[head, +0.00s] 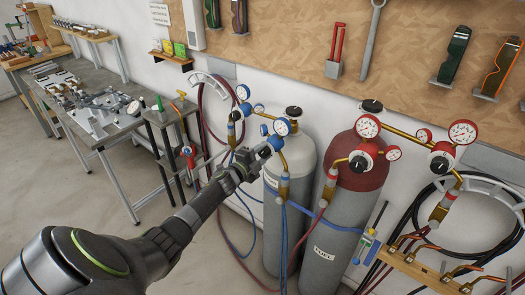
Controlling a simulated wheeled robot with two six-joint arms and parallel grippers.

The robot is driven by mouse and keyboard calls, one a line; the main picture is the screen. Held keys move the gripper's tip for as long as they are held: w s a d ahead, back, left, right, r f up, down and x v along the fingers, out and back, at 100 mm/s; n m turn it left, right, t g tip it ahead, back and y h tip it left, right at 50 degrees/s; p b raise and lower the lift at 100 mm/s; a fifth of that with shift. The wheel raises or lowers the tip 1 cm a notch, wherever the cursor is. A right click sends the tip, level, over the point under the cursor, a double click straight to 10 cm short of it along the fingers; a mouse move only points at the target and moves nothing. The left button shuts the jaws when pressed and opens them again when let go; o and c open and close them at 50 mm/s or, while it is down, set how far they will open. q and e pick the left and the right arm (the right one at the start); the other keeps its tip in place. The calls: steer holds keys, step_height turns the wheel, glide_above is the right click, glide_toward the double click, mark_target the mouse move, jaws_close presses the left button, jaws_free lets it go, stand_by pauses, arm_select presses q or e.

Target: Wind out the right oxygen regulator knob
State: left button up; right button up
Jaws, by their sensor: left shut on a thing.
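The right oxygen regulator (281,127), with blue-rimmed gauges and brass fittings, sits in front of the grey cylinder (300,155). My left arm reaches up from the lower left. My left gripper (266,149) is at this regulator's front and is shut on its blue knob (276,142). The jaws hide most of the knob, so its turn angle cannot be told. The left oxygen regulator (243,93), also blue-rimmed, is just up and left of it, apart from the gripper. My right gripper is not in view.
Red-rimmed fuel regulators (367,127) stand close on the right, by a dark red-topped cylinder (362,170). Blue hoses (284,228) hang below the gripper.

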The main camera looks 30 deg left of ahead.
arm_select(q)
steer(key=shift+n+p, duration=0.7)
steer(key=shift+n, duration=1.3)
steer(key=o, duration=1)
steer(key=shift+s, duration=0.1)
